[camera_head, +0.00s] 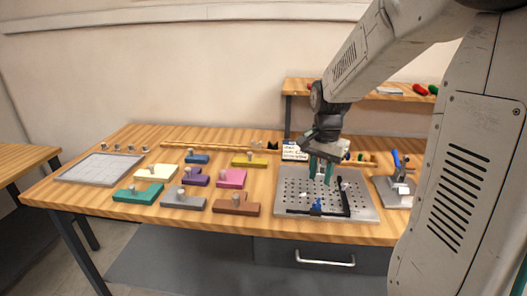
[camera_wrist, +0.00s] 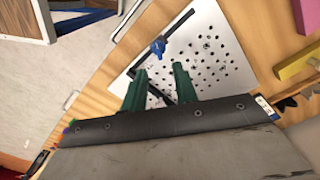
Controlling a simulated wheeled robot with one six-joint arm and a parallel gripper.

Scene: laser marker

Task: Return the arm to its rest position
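My gripper (camera_head: 322,172) hangs at the end of my arm above the perforated metal plate (camera_head: 291,204) on the wooden table (camera_head: 150,220). In the wrist view its two green fingers (camera_wrist: 159,88) stand apart with no object seen between them, over the perforated plate (camera_wrist: 225,60). My arm reaches in from the right, bent at the elbow and pointing down. A black L-shaped bracket with a blue clamp (camera_wrist: 158,46) lies on the plate.
Several coloured blocks with knobs, including a pink one (camera_head: 231,178) and a brown one (camera_head: 237,207), lie left of the plate. A grey tray (camera_head: 88,170) is at far left. A blue-handled tool (camera_head: 397,160) stands right. A raised shelf (camera_head: 300,88) is behind.

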